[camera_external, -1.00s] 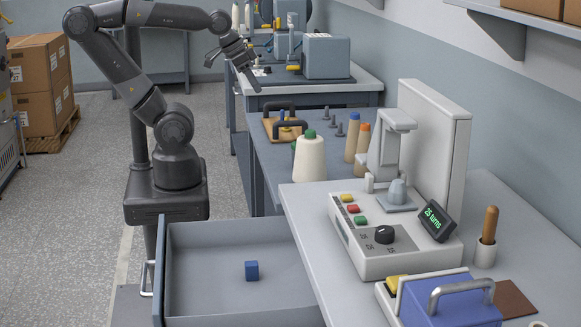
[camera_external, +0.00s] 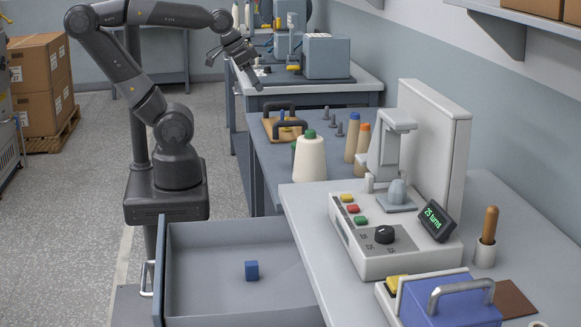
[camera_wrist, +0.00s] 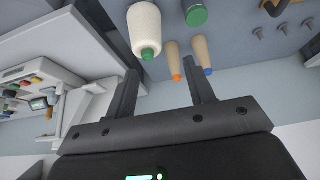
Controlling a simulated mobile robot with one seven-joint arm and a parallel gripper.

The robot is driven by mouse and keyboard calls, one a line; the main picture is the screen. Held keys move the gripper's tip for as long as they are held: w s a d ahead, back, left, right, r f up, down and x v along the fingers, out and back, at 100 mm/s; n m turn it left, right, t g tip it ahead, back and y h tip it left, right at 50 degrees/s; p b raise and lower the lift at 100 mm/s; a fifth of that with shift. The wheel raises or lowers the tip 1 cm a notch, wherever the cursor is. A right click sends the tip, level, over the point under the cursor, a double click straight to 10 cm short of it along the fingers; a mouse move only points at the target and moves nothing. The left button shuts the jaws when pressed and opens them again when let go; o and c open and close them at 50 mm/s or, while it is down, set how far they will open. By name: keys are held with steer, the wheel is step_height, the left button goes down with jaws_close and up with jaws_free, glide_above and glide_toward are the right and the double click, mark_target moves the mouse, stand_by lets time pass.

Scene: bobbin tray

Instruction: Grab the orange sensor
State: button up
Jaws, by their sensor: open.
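I cannot pick out anything that is plainly an orange sensor. The nearest orange-marked thing is a tan cone with an orange tip (camera_external: 362,143) on the bench; it also shows in the wrist view (camera_wrist: 174,58). A second tan cone with a blue tip (camera_wrist: 203,55) stands beside it. My gripper (camera_external: 254,79) is raised above the far part of the bench, left of the cones, fingers pointing down. In the wrist view my gripper (camera_wrist: 162,68) is open, with nothing held between its fingers.
A cream cone with a green tip (camera_external: 309,158) and a wooden board with dark handles (camera_external: 270,131) share the bench. The winding machine (camera_external: 368,262) stands nearer. An open drawer (camera_external: 205,290) holds a blue cube (camera_external: 251,271). Grey pegs stand behind the cones.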

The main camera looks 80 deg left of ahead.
steer(key=w+d+r+n+g, duration=0.1)
steer(key=w+d+r+n, duration=0.1)
steer(key=w+r, duration=0.35)
steer(key=w+d+r+n, duration=0.2)
steer(key=w+d, duration=0.1)
steer(key=w, duration=0.6)
steer(key=n+g+h, duration=0.4)
steer(key=n, duration=1.1)
glide_above(454, 164)
steer(key=a, duration=0.5)
step_height(454, 164, down, 18)
steer(key=x, duration=1.1)
steer(key=shift+d+f, duration=0.1)
steer(key=shift+f, duration=0.05)
steer(key=shift+c, duration=0.2)
